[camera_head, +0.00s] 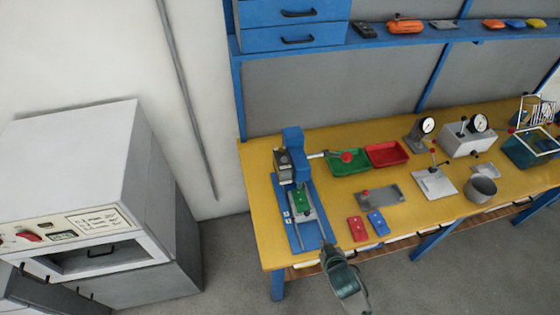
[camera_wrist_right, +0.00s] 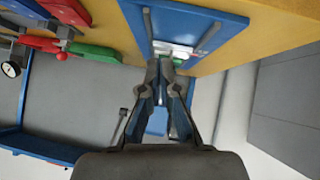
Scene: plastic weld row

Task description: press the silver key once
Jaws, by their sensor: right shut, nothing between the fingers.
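I cannot pick out the silver key for certain. A blue bench press (camera_head: 293,150) stands at the left end of the yellow table, with a grey head and a lever ending in a red ball. Its blue base plate (camera_head: 313,238) carries a pale metal fixture with a green part (camera_head: 302,200). My right gripper (camera_head: 328,247) is shut and empty at the front end of this base plate. In the right wrist view, the shut fingers (camera_wrist_right: 168,68) point towards the pale fixture (camera_wrist_right: 176,48) between two rails; contact cannot be told. My left gripper is out of view.
A green tray (camera_head: 349,168) and a red tray (camera_head: 387,155) lie right of the press. Red and blue blocks (camera_head: 377,222) lie near the front edge. A grey oven (camera_head: 75,170) with a control panel stands left, apart from the yellow table (camera_head: 262,215).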

